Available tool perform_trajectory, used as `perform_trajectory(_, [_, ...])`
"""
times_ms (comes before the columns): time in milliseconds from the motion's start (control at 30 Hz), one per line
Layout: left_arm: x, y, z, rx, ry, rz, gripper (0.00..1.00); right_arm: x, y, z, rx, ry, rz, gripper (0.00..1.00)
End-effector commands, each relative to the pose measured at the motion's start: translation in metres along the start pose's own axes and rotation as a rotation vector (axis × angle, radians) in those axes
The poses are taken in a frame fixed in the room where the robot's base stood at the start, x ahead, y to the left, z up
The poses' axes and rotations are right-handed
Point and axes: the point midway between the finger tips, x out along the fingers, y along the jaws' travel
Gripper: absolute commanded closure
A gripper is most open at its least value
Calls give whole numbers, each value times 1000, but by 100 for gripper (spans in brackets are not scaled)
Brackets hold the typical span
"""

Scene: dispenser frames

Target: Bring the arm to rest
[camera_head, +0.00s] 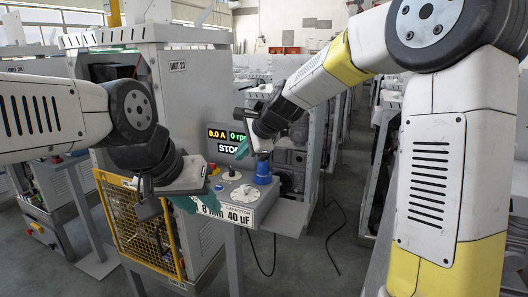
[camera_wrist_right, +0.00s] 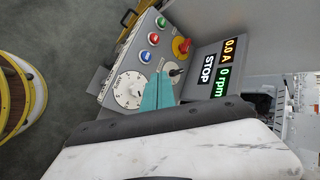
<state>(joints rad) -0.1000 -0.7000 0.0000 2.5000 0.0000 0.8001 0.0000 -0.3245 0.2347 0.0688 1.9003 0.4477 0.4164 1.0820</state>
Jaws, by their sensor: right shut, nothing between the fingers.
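My right gripper (camera_head: 241,150) hangs in front of the display on the grey control panel. Its teal fingers (camera_wrist_right: 157,93) are shut and empty in the right wrist view, over the panel near a white dial (camera_wrist_right: 128,88) and a small black lever (camera_wrist_right: 175,72). I cannot tell whether they touch the panel. My left gripper (camera_head: 196,203) is lower, with teal fingers at the left front edge of the panel box; its opening is unclear. The display (camera_head: 228,140) reads 0.0 A, 0 rpm and STOP.
The panel carries a red-and-yellow stop knob (camera_wrist_right: 181,46) and green, red and blue buttons (camera_wrist_right: 145,56). A blue fixture (camera_head: 262,173) stands at its right. A yellow mesh guard (camera_head: 135,225) is at left. Cables lie on the floor; an aisle (camera_head: 340,215) runs at right.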

Motion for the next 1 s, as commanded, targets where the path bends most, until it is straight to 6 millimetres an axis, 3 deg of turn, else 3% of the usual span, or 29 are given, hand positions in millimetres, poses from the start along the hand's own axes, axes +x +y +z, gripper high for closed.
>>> perform_trajectory(33, [0, 0, 0, 0, 0, 0, 64, -33, 9, -7, -93, 21, -2, 100])
perform_trajectory(200, [0, 0, 0, 0, 0, 0, 64, -118, 61, -26, -436, 88, 45, 100])
perform_trajectory(400, [0, 0, 0, 0, 0, 0, 64, -198, 141, -41, -812, 159, 141, 100])
perform_trajectory(500, [0, 0, 0, 0, 0, 0, 64, -226, 183, -45, -973, 183, 200, 100])
perform_trajectory(700, [0, 0, 0, 0, 0, 0, 64, -254, 240, -49, -1183, 204, 292, 100])
perform_trajectory(833, [0, 0, 0, 0, 0, 0, 64, -259, 254, -50, -1233, 204, 318, 100])
perform_trajectory(1000, [0, 0, 0, 0, 0, 0, 64, -260, 255, -50, -1241, 203, 321, 100])
